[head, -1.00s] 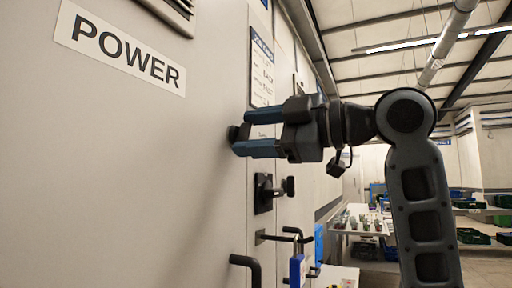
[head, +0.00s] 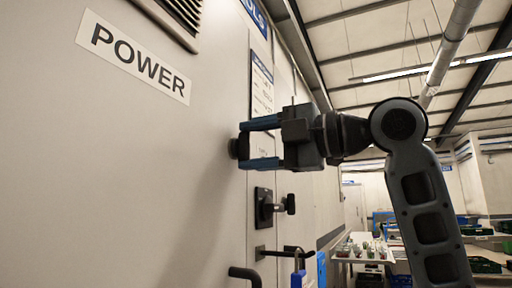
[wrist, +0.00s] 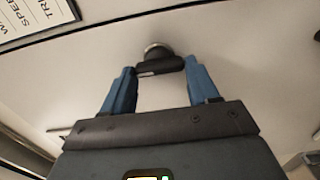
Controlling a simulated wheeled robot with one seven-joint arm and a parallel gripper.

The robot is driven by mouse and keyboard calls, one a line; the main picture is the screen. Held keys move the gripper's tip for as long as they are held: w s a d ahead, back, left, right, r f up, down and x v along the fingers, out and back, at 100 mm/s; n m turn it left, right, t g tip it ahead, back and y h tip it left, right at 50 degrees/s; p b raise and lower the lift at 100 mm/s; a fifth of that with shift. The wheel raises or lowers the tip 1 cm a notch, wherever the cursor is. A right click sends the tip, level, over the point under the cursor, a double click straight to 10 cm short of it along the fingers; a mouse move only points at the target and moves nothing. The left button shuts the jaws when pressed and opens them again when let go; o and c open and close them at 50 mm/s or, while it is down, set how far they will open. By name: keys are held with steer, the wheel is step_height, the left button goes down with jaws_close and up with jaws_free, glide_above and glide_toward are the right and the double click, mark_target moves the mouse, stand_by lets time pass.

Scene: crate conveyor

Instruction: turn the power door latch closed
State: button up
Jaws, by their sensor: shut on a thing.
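The power door (head: 150,160) is a pale grey panel with a POWER label (head: 135,55), filling the left of the head view. Its latch (head: 236,148) is a dark knob near the door's right edge. In the wrist view the latch (wrist: 160,66) is a black cross-bar on a short round stem, lying about level between the fingers. My gripper (head: 244,145) is shut on the latch, one blue finger above and one below in the head view. The gripper (wrist: 160,80) also shows in the wrist view, with a fingertip at each end of the bar. The fingers partly hide the latch in the head view.
Another black latch (head: 272,206) sits just below on the neighbouring panel. Black bar handles (head: 245,274) stick out lower down, near a blue object (head: 298,279). A table with small items (head: 360,252) and shelves stand behind at right.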

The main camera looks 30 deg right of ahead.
stand_by(0.3)
steer(key=o, duration=1.1)
steer(key=shift+c, duration=0.2)
steer(key=v, duration=0.8)
steer(key=shift+b, duration=0.3)
